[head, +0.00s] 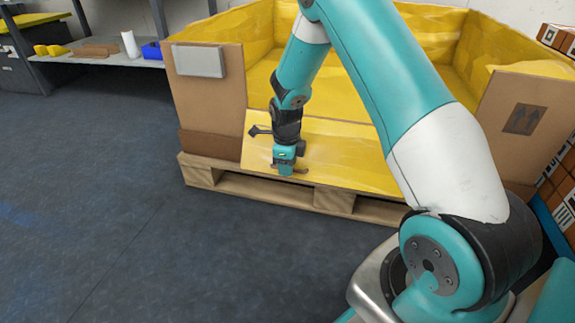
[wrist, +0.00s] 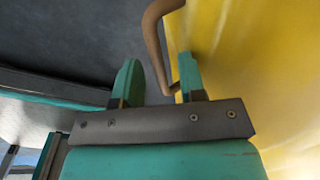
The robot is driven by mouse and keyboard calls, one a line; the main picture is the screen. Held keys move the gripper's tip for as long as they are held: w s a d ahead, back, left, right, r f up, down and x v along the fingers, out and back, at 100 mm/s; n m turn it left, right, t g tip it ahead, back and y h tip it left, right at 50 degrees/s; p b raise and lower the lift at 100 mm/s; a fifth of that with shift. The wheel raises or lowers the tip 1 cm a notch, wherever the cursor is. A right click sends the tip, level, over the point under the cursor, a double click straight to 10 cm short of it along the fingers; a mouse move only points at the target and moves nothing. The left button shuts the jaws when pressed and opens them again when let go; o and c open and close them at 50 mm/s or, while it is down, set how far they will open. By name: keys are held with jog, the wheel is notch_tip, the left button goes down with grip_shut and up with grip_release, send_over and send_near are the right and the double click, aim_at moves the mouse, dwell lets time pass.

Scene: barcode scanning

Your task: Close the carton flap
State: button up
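The large brown carton (head: 207,105) has its front flap (head: 345,152) folded down and outward, with the flap's yellow inner face showing. A brown curved handle (wrist: 153,35) is at the flap's edge; small parts of it show beside my gripper in the head view (head: 302,170). My gripper (head: 286,171) points down at the flap's lower left part. In the wrist view its two fingers (wrist: 158,82) are apart, with the handle reaching into the gap. The handle lies close to the right finger, and there is clear space to the left finger. The flap's yellow face fills the right side.
The carton stands on a wooden pallet (head: 265,190) and has a yellow lining (head: 335,40). A shelf (head: 100,60) with small items and a blue bin (head: 152,51) is at the back left. Stacked labelled boxes (head: 562,195) are at the right. The dark floor (head: 90,190) at left is clear.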

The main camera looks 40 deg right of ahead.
grip_shut()
jog(key=shift+r, duration=0.1)
